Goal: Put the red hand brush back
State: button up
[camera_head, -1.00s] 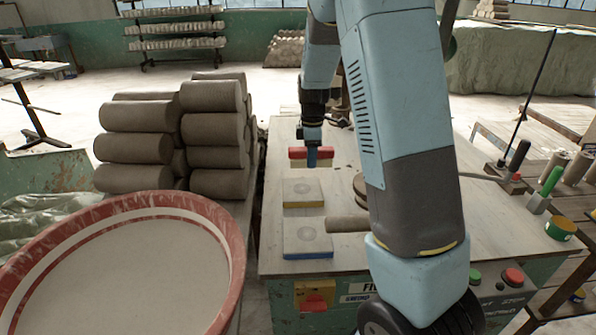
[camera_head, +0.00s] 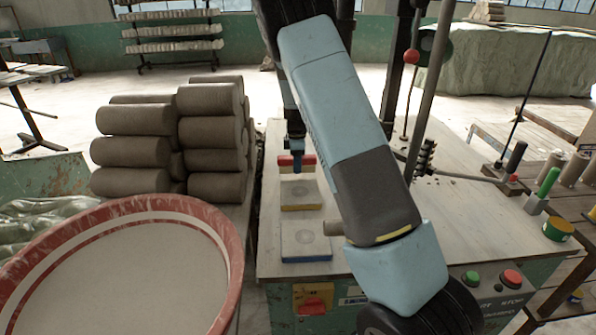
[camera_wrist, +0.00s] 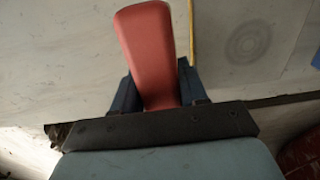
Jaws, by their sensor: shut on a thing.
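The red hand brush (camera_head: 284,161) is in my gripper (camera_head: 297,167), at the far left part of the table top. In the wrist view its smooth red part (camera_wrist: 150,45) stands out between the two dark blue fingers of my gripper (camera_wrist: 160,92), which are shut on it. I cannot tell whether the brush touches the table. A yellow-edged square pad (camera_head: 300,194) with a round mark lies just nearer than the brush; a blue-edged pad (camera_head: 305,242) lies nearer still. The yellow edge also shows beside the brush in the wrist view (camera_wrist: 192,25).
Stacked clay cylinders (camera_head: 215,130) stand left of the table, close to its left edge. A large red-rimmed basin (camera_head: 232,250) is at front left. A clay roll (camera_head: 333,228) lies beside the blue-edged pad. A lever post with a red knob (camera_head: 411,57) rises behind my arm.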

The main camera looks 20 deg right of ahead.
jog(key=shift+w+f, duration=0.3)
jog(key=shift+f, duration=0.25)
notch_tip(320, 180, down, 3)
jog(key=shift+r, duration=0.2)
jog(key=o, duration=1.1)
notch_tip(320, 180, up, 12)
jog(key=shift+r, duration=0.1)
